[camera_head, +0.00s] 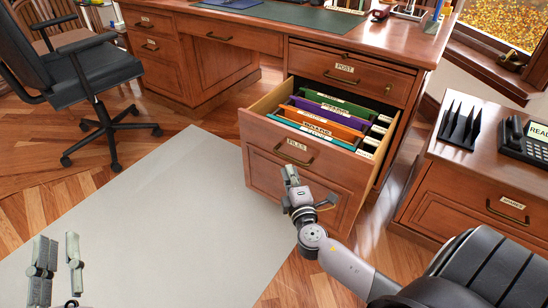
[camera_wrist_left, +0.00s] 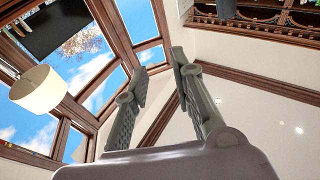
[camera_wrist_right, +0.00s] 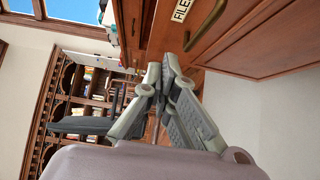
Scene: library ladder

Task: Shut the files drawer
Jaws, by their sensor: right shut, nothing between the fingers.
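The files drawer (camera_head: 260,170) is pulled out of the wooden desk, with a "FILES" label and a brass handle (camera_head: 294,153) on its front. Coloured hanging files fill it. My right gripper (camera_head: 288,173) is shut and empty, its tips close to the drawer front just below the handle; I cannot tell whether they touch it. The right wrist view shows its closed fingers (camera_wrist_right: 163,75) near the handle (camera_wrist_right: 206,22) and label. My left gripper (camera_head: 58,250) is open and empty, over the pale mat and well away from the drawer; its spread fingers show in the left wrist view (camera_wrist_left: 158,75).
The "POST" drawer (camera_head: 345,75) above is shut. A low cabinet (camera_head: 480,185) with a telephone (camera_head: 525,143) and a black rack (camera_head: 460,125) stands at the right. A black office chair (camera_head: 90,75) stands at the left. The pale mat (camera_head: 170,215) is clear.

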